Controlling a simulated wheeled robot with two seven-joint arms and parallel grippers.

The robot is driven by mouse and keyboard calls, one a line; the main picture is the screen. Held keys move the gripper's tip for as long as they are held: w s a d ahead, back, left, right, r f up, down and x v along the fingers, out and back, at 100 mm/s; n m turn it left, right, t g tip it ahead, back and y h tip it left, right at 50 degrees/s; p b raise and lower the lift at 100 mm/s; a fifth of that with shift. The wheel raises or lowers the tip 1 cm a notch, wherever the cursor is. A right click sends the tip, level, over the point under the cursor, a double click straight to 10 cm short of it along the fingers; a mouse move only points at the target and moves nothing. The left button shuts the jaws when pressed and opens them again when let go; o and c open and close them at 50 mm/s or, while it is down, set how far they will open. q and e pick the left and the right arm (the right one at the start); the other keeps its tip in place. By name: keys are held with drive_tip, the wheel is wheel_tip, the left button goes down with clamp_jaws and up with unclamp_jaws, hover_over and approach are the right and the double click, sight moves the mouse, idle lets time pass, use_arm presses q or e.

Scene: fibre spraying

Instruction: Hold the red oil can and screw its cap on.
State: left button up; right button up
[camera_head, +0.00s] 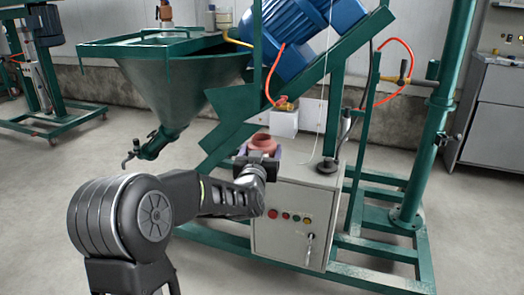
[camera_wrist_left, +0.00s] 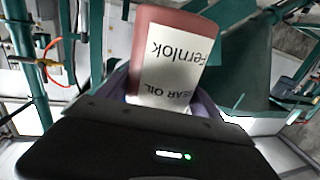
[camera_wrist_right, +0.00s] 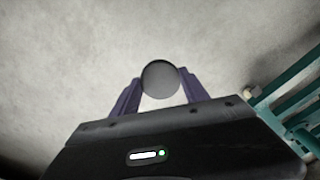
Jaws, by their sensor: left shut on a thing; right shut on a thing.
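The red oil can (camera_head: 262,142) is in my left gripper (camera_head: 260,156), above the grey control cabinet in the head view. In the left wrist view the can (camera_wrist_left: 176,30) shows a white label reading "Fernlok" and "GEAR OIL", upside down. The purple fingers sit on either side of it. In the right wrist view a dark grey round cap (camera_wrist_right: 160,79) sits between the purple fingers of my right gripper (camera_wrist_right: 161,90), which is shut on it. The right gripper and cap are outside the head view. The can's mouth is too small to make out.
The grey control cabinet (camera_head: 290,217) with buttons stands just behind the left gripper. A green machine frame (camera_head: 345,276), a green hopper (camera_head: 170,85) and a blue motor (camera_head: 290,30) surround it. Open grey floor (camera_head: 60,210) lies to the left.

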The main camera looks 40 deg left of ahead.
use_arm(q)
drive_tip(key=c, duration=1.3)
drive_tip(key=shift+r, duration=0.1)
